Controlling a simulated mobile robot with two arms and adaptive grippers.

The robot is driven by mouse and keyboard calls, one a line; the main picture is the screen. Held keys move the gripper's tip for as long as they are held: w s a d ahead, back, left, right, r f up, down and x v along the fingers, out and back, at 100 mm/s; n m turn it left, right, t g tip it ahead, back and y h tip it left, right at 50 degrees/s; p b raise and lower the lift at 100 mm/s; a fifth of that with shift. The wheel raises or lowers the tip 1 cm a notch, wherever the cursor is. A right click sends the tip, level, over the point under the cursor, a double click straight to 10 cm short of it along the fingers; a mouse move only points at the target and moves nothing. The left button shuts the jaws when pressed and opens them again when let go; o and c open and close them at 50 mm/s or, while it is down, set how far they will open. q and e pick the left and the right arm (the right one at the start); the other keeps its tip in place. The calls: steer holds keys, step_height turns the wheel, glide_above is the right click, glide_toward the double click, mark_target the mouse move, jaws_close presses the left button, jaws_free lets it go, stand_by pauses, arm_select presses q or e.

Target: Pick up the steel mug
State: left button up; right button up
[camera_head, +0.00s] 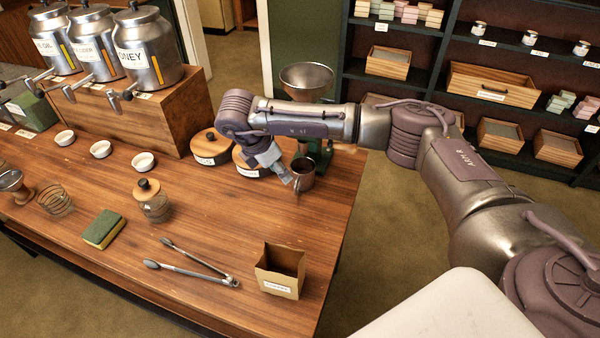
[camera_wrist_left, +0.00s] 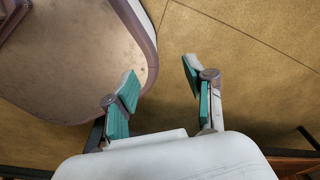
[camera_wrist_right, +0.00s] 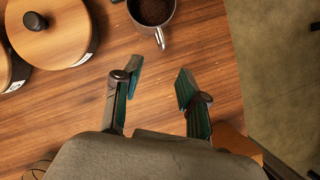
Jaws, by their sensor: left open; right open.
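The steel mug (camera_head: 305,172) stands upright near the far right edge of the wooden table. In the right wrist view the mug (camera_wrist_right: 168,28) is at the top edge, partly cut off. It holds dark brown grounds, and its handle points toward my right gripper. My right gripper (camera_head: 285,178) is just left of the mug in the head view. In the right wrist view the right gripper (camera_wrist_right: 160,76) is open and empty, with the mug beyond its fingertips. My left gripper (camera_wrist_left: 160,82) is open and empty above the floor, and is outside the head view.
Wooden-lidded canisters (camera_head: 210,147) stand left of my right gripper; one (camera_wrist_right: 62,30) is close by. A grinder with a steel funnel (camera_head: 307,78) stands behind the mug.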

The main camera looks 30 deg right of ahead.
mark_target(301, 178)
arm_select(q)
steer(key=s, duration=0.5)
arm_select(e)
steer(key=x, duration=0.5)
steer(key=shift+w+p, duration=0.1)
steer(key=shift+p, duration=0.25)
steer(key=shift+p+x, duration=0.4)
steer(key=shift+x, duration=0.45)
steer(key=p+x, duration=0.1)
steer(key=x, duration=0.3)
steer(key=shift+s+d+f, duration=0.1)
steer(key=shift+s, duration=0.15)
steer(key=c, duration=0.6)
jaws_close()
arm_select(q)
steer(key=w+r, duration=0.1)
steer(key=w, duration=0.1)
steer(key=w+r, duration=0.2)
steer(key=shift+w, duration=0.1)
